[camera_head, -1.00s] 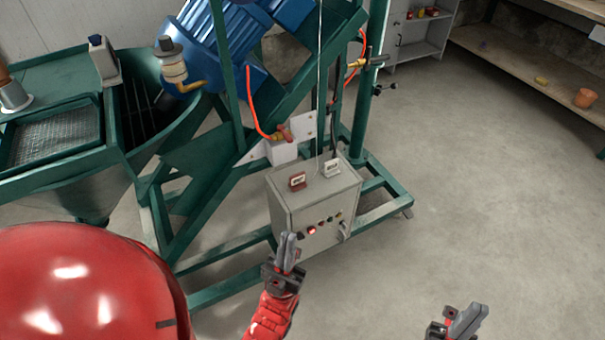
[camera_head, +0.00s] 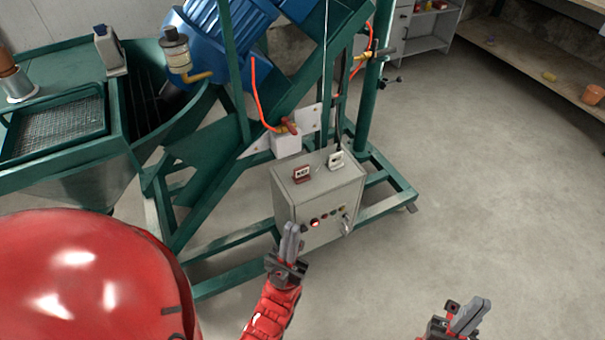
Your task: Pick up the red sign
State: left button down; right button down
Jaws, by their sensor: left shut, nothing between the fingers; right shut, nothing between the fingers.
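The red sign (camera_head: 301,174) is a small red piece with a pale label, standing on top of the grey control box (camera_head: 328,187), toward its left side. A similar white sign (camera_head: 336,160) stands to its right on the same box. My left gripper (camera_head: 291,232) is shut and empty, in front of the box's front face and below the red sign in the picture, apart from it. My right gripper (camera_head: 471,312) is shut and empty at the lower right, over the floor, far from the box.
The green machine frame (camera_head: 375,209) surrounds the box, with a blue motor (camera_head: 222,35) above. A red hose (camera_head: 257,95) hangs behind the box. A wooden shelf (camera_head: 535,70) stands at the upper right. The floor (camera_head: 480,180) on the right is clear.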

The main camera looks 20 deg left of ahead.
aim_at(301, 174)
jog(key=k+l+u, duration=0.1)
jog(key=l+u, duration=0.25)
jog(key=k+l+u, duration=0.15)
jog(key=l+u, duration=0.25)
jog(key=j, duration=0.1)
